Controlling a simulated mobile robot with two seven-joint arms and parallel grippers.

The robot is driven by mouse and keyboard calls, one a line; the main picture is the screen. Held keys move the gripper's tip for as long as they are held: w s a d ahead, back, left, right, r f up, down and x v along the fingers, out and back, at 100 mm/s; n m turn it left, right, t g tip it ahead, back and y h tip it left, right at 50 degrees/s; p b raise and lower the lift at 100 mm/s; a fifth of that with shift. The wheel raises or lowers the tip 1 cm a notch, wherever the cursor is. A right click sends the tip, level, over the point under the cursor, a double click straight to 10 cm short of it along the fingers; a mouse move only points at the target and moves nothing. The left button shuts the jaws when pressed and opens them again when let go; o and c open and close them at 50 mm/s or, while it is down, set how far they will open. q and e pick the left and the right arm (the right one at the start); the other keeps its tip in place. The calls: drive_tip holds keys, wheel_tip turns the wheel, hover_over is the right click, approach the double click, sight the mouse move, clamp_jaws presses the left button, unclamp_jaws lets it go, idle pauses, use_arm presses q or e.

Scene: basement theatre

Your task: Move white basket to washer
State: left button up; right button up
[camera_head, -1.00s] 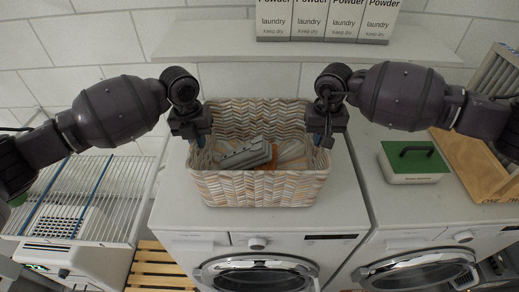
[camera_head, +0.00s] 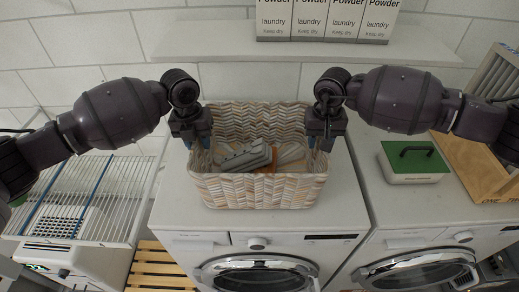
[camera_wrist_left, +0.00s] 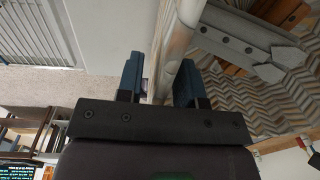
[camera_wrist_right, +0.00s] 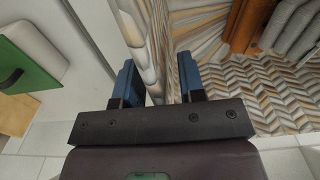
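The white basket (camera_head: 260,190), woven in a white, grey and tan zigzag pattern, stands upright on the white washer (camera_head: 335,210) at the middle of the head view. Grey and brown items (camera_head: 245,157) lie inside it. My left gripper (camera_wrist_left: 158,82) is at the basket's left wall, one finger on each side of the rim, with a gap showing. My right gripper (camera_wrist_right: 157,80) straddles the right wall (camera_wrist_right: 150,45) the same way, also with a gap. Both look open. The fingertips are partly hidden in the head view.
A second front-loading machine (camera_head: 420,262) stands to the right, with a green-lidded box (camera_head: 412,162) and a wooden board (camera_head: 470,165) on top. A wire rack (camera_head: 85,195) is at the left. A shelf with powder boxes (camera_head: 325,20) runs behind.

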drive_tip(key=shift+r, duration=0.1)
wheel_tip(320, 180, up, 12)
drive_tip(key=shift+f, duration=0.1)
use_arm(q)
wheel_tip(320, 180, up, 12)
drive_tip(key=shift+a+f, duration=0.25)
drive_tip(key=shift+a, duration=0.15)
idle(0.7)
